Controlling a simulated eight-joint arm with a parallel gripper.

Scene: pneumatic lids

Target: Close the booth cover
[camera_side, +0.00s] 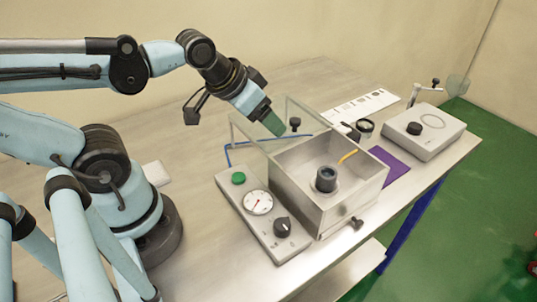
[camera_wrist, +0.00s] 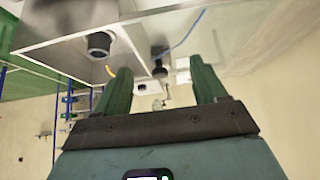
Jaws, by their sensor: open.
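The booth is an open-topped metal box (camera_side: 345,205) on the table; it also shows in the wrist view (camera_wrist: 60,50). A dark round fitting (camera_side: 326,179) stands inside it, with a yellow tube beside it. The clear booth cover (camera_side: 262,137) stands raised at the box's back-left side, so the booth is open. A black knob (camera_side: 295,123) shows at the cover; I cannot tell whether it is fixed to it. My gripper (camera_side: 272,123) is at the raised cover, its green fingers overlapping the panel; contact is unclear.
A control panel (camera_side: 263,218) with a green button, gauge and black knob sits in front-left of the booth. A purple mat (camera_side: 390,166) and a grey device (camera_side: 424,130) lie to the right. A blue tube (camera_side: 228,152) runs behind the booth. The left tabletop is mostly clear.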

